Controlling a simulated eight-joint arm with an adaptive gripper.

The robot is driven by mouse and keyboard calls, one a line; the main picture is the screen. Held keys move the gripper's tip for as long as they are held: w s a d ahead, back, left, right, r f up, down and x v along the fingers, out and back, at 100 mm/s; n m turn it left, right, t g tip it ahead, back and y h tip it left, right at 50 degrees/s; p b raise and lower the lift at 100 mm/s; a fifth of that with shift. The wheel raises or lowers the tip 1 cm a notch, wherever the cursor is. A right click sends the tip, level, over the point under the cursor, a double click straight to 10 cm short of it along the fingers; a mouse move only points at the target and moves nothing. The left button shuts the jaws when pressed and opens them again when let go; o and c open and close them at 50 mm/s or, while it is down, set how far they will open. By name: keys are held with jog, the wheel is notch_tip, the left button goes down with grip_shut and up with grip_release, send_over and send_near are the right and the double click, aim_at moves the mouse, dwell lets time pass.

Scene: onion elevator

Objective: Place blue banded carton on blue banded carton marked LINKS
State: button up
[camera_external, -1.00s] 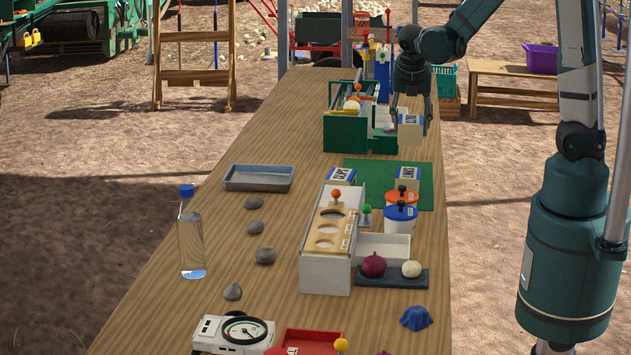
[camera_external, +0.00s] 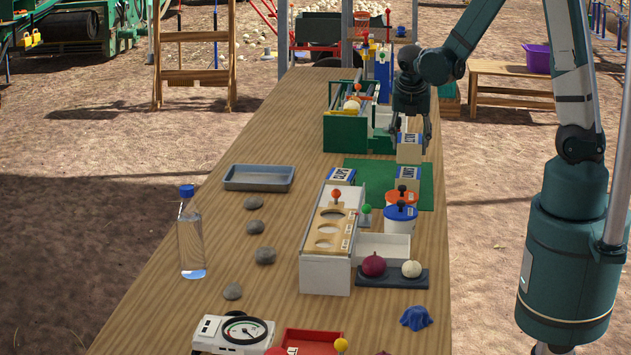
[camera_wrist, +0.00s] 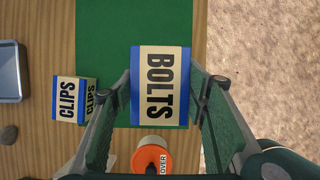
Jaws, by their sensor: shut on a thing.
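My gripper (camera_external: 411,138) is shut on a cream carton with blue bands, marked BOLTS (camera_wrist: 160,85) in the wrist view. The BOLTS carton (camera_external: 409,152) is held upright between the fingers. Close below it in the external view, another blue banded carton (camera_external: 407,180) stands on the green mat (camera_external: 426,198); its label is too small to read surely, but resembles LINKS. The wrist view does not show this lower carton, probably hidden behind BOLTS. A gap between the two cartons is hard to judge. A CLIPS carton (camera_external: 341,176) stands to the left on the mat edge.
A white tub with an orange lid (camera_external: 396,197) and one with a blue lid (camera_external: 400,218) stand just in front of the mat. A green rack (camera_external: 345,133) is behind to the left. A grey tray (camera_external: 259,178) lies left, with bare table between.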

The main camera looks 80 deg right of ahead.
aim_at(409, 154)
dwell(0.3)
jog(key=shift+f+b, duration=0.3)
jog(key=shift+f, duration=1.8)
jog(key=shift+f, duration=0.15)
jog(key=o, duration=1)
jog(key=shift+p+v, duration=0.8)
jog(key=shift+v, duration=5.35)
jog(key=shift+a, duration=0.1)
